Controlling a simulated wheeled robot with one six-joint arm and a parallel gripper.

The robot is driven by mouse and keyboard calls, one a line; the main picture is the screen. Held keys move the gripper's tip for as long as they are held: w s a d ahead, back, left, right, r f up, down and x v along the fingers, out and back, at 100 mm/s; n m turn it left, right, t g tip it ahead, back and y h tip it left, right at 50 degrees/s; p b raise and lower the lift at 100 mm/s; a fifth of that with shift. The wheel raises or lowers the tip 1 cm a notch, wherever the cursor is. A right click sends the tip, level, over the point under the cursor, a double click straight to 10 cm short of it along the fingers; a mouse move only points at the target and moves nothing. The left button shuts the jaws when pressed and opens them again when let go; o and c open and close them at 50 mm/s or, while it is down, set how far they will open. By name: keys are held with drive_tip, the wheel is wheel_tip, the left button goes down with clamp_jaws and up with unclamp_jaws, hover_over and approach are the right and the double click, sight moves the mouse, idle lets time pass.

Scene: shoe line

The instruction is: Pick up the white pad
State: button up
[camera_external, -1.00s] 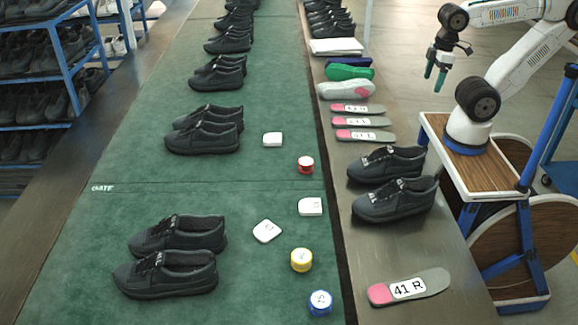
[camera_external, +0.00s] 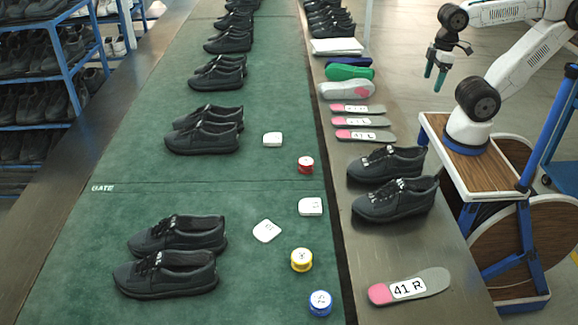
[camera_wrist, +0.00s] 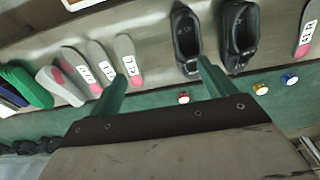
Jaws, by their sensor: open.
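Several pale things could be the white pad. Small white pieces lie on the green belt in the external view: one farther back (camera_external: 272,139), one by the belt's right edge (camera_external: 310,206) and a turned one (camera_external: 267,231). A flat white stack (camera_external: 337,46) lies at the far end of the side table, and a white-grey insole with a pink patch (camera_external: 346,89) lies nearer, also seen in the wrist view (camera_wrist: 60,88). My gripper (camera_external: 436,77) is open and empty, raised right of the table and apart from all of these. Its fingers (camera_wrist: 160,86) stand wide apart.
Green (camera_external: 349,72) and blue (camera_external: 348,62) insoles lie beside the white-grey one. Several labelled insoles, black shoes (camera_external: 394,199) and a 41 R insole (camera_external: 409,287) line the side table (camera_external: 390,245). Red, yellow and blue round pieces sit on the belt (camera_external: 100,200).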

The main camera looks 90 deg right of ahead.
idle(0.4)
drive_tip(key=shift+o, duration=0.9)
